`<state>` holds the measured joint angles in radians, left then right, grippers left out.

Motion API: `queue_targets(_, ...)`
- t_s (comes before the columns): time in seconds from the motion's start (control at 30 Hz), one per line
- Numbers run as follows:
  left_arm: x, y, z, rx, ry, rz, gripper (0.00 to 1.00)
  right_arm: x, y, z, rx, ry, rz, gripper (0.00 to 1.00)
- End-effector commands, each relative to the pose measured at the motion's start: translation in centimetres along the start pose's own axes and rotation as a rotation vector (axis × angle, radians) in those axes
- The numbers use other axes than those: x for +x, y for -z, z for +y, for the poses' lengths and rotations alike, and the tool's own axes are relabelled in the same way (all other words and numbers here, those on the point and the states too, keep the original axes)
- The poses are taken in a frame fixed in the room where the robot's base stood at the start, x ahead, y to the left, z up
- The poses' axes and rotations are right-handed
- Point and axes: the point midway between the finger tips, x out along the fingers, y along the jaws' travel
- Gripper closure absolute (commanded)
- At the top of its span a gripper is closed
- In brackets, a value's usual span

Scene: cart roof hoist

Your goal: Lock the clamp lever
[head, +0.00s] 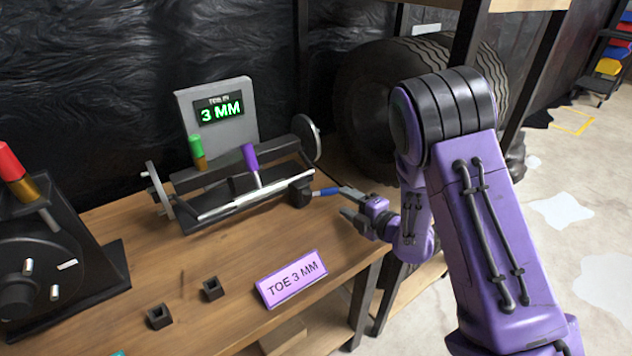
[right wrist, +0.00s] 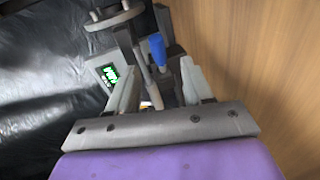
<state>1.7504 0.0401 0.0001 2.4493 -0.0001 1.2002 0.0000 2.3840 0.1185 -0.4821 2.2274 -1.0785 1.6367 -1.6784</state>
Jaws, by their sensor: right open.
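The clamp lever appears to be the blue-handled lever (head: 327,191) at the right end of the toe fixture, beside a dark block (head: 300,192). In the head view it points right, toward my right gripper (head: 352,203). That gripper is open, its fingertips close to the handle's outer end. In the right wrist view the blue handle (right wrist: 157,50) lies between the lines of the two open fingers (right wrist: 160,82), just past their tips. I cannot tell whether a finger touches it. My left gripper is out of view.
The fixture's display (head: 221,110) reads 3 MM in green. A purple handle (head: 250,157) and a green handle (head: 197,146) stand on the fixture. A sign (head: 291,279) reads TOE 3 MM. A tyre (head: 375,95) stands behind the bench (head: 230,250).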

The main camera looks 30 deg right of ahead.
Motion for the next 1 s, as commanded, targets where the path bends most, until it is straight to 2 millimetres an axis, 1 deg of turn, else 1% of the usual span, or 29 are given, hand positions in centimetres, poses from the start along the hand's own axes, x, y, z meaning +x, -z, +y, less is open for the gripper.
queue_targets(0.07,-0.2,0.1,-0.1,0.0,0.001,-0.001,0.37,0.9,0.0,0.1,0.0,0.0,0.002,0.49)
queue_targets(0.17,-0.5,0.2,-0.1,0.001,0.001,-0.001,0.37,2.8,-0.1,0.1,0.001,-0.001,0.0,0.49)
queue_targets(0.3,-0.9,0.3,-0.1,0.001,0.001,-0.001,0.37,6.1,-0.1,0.1,0.002,-0.002,-0.001,0.49)
queue_targets(0.4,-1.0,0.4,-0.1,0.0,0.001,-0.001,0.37,8.0,-0.1,0.1,0.003,-0.002,-0.002,0.49)
queue_targets(0.5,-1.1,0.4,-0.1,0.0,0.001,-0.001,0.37,9.4,-0.1,0.1,0.002,-0.001,-0.001,0.49)
queue_targets(0.63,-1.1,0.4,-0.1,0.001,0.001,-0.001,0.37,10.2,0.0,0.0,0.001,0.0,0.0,0.49)
queue_targets(0.83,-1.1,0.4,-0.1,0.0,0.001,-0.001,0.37,10.3,0.0,0.0,0.001,0.0,0.0,0.49)
queue_targets(0.87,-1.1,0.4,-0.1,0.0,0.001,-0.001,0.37,10.3,0.0,0.0,0.001,0.0,0.0,0.53)
queue_targets(0.9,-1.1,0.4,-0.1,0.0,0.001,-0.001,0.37,10.3,0.0,0.0,0.001,0.0,0.0,0.66)
queue_targets(0.97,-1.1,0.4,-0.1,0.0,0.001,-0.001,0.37,10.3,0.0,0.0,0.002,0.0,0.0,0.85)
queue_targets(1.0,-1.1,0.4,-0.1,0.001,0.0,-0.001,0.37,10.3,0.0,0.0,0.002,0.0,0.0,0.98)
